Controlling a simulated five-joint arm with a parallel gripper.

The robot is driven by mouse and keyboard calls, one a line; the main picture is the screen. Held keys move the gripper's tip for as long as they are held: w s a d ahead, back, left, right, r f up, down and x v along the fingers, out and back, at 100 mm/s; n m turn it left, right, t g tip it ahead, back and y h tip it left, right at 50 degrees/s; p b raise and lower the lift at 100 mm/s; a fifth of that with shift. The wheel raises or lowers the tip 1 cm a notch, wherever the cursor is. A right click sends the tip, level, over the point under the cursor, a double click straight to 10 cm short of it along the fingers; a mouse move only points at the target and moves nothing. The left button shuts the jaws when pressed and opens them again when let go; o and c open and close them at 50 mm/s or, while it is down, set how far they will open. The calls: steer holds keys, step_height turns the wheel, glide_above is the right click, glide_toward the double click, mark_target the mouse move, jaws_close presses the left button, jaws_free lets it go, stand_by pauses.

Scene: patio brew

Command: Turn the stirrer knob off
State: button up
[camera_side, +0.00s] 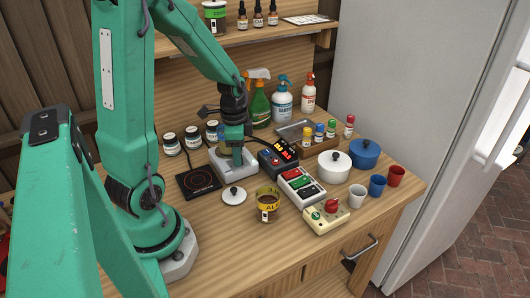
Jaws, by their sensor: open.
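A squat grey appliance (222,170) stands on the wooden bench, left of the dark control box. It may be the stirrer; no label is readable. My gripper (236,163) points down over it, its jaws small and partly lost against the appliance. I cannot tell whether they touch it. Any knob there is hidden behind my gripper. A cream box (322,222) near the front edge bears a red knob (332,205) and a small green one (315,215). I cannot tell which knob belongs to the stirrer.
A black hot plate (198,182) and a white lid (234,195) lie left and in front. Spray bottles (282,103) stand behind.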

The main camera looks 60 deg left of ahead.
steer(key=shift+s+d+r, duration=0.1)
steer(key=shift+s+r, duration=0.05)
steer(key=shift+r, duration=2.85)
steer(key=shift+m, duration=0.3)
steer(key=shift+f, duration=0.1)
steer(key=shift+w+f, duration=0.2)
steer(key=shift+f, duration=3.55)
steer(key=shift+c, duration=0.3)
steer(key=c, duration=0.9)
